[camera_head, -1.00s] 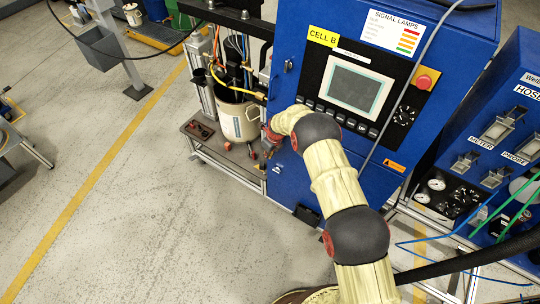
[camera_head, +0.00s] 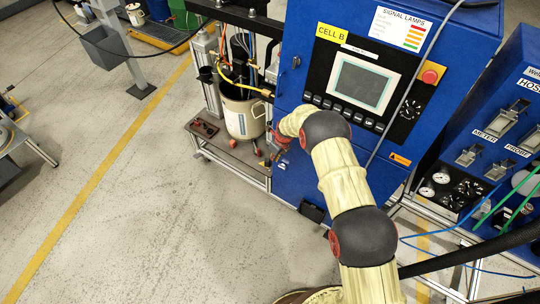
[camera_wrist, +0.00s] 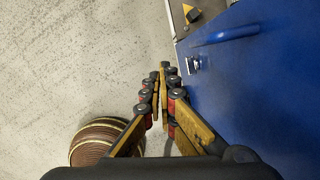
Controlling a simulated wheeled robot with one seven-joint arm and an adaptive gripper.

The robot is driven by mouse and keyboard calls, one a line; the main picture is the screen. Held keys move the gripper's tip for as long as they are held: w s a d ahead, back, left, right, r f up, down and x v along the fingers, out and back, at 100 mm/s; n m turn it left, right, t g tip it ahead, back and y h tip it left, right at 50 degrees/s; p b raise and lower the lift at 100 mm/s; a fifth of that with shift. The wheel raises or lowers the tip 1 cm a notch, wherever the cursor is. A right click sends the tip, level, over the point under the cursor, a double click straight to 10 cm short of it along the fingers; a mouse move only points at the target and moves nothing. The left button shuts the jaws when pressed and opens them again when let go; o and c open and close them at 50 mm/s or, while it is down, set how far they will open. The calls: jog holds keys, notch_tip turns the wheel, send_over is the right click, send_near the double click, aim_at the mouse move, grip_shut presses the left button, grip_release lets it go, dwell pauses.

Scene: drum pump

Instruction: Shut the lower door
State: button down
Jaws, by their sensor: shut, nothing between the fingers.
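The lower door (camera_head: 300,184) is the blue panel under the control panel of the blue cabinet, partly behind my arm. In the wrist view a blue panel (camera_wrist: 265,90) fills the right side, with a blue bar handle (camera_wrist: 228,35) and a small metal lock (camera_wrist: 193,64) near its edge. I cannot tell from these frames how far the door stands open. My gripper (camera_wrist: 163,72) is shut and empty, with its fingertips just left of the blue panel's edge and apart from the handle. In the head view my gripper is small and partly hidden by my arm near the cabinet's left edge.
Left of the cabinet a low bench (camera_head: 217,145) holds a beige drum (camera_head: 243,117) and small red parts. The blue hose cabinet (camera_head: 500,130) stands at the right, with cables and a black hose crossing low. The floor at front left is clear.

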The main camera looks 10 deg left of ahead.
jog(key=s+a+v, duration=0.1)
jog(key=a+v, duration=0.1)
jog(key=v, duration=0.7)
jog(key=shift+d+r+p, duration=0.35)
jog(key=shift+r, duration=0.1)
jog(key=shift+s, duration=0.1)
